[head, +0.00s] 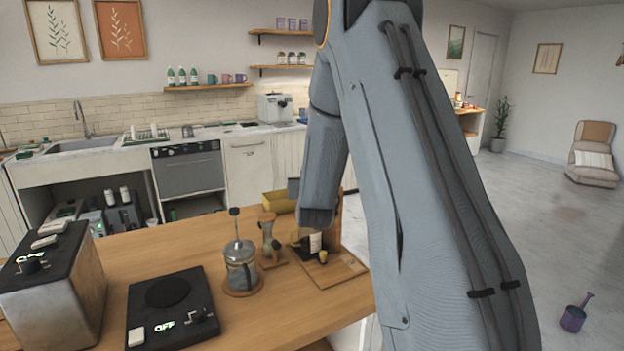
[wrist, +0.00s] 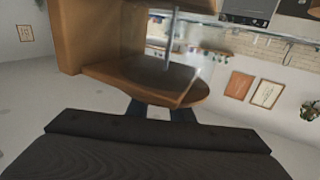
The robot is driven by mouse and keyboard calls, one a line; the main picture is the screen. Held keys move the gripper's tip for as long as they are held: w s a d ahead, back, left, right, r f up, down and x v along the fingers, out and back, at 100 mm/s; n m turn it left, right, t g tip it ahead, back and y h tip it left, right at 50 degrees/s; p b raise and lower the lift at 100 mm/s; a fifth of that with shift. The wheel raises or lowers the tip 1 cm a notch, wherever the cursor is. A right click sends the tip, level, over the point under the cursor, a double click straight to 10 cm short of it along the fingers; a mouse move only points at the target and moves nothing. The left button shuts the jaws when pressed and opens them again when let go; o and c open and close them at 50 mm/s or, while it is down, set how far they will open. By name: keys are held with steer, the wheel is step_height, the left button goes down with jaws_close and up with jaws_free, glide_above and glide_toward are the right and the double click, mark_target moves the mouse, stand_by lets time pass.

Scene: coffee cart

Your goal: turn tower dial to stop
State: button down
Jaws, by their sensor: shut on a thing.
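The wooden tower (head: 335,225) stands on the counter behind my arm, and only part of it shows in the head view. In the wrist view a wooden shelf of the tower (wrist: 195,92) with a rounded edge and a metal rod lies right in front of my gripper (wrist: 160,112). The dark fingertips are close together at the shelf's edge, shut on a small pale piece, which I take for the tower dial (wrist: 158,114). Its marking and turn angle cannot be read. In the head view my forearm hides the fingers and the dial.
A glass press (head: 241,268) and a small hourglass-shaped brewer (head: 269,240) stand left of the tower on the wooden counter (head: 150,262). A black scale (head: 171,309) and a metal box with a knob (head: 52,290) stand farther left, both reading OFF.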

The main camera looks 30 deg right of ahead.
steer(key=n+y, duration=0.1)
steer(key=n+t+y+b, duration=0.1)
steer(key=y, duration=0.1)
steer(key=n+y, duration=0.1)
steer(key=y, duration=0.1)
steer(key=shift+w+a+n+b, duration=0.15)
steer(key=shift+a+n+b, duration=0.15)
steer(key=shift+a+b, duration=0.1)
steer(key=shift+a+n+y, duration=0.2)
steer(key=shift+n+y, duration=0.4)
steer(key=shift+y, duration=0.4)
steer(key=shift+a+n+y, duration=0.25)
steer(key=shift+n+y, duration=0.35)
steer(key=shift+y, duration=0.4)
steer(key=shift+a+n+y, duration=0.2)
steer(key=shift+n+y, duration=0.4)
steer(key=shift+y, duration=0.4)
steer(key=shift+a+r, duration=0.1)
steer(key=c, duration=1.6)
jaws_free()
steer(key=b+v, duration=0.2)
steer(key=v, duration=0.5)
steer(key=shift+s, duration=0.4)
steer(key=shift+d, duration=0.2)
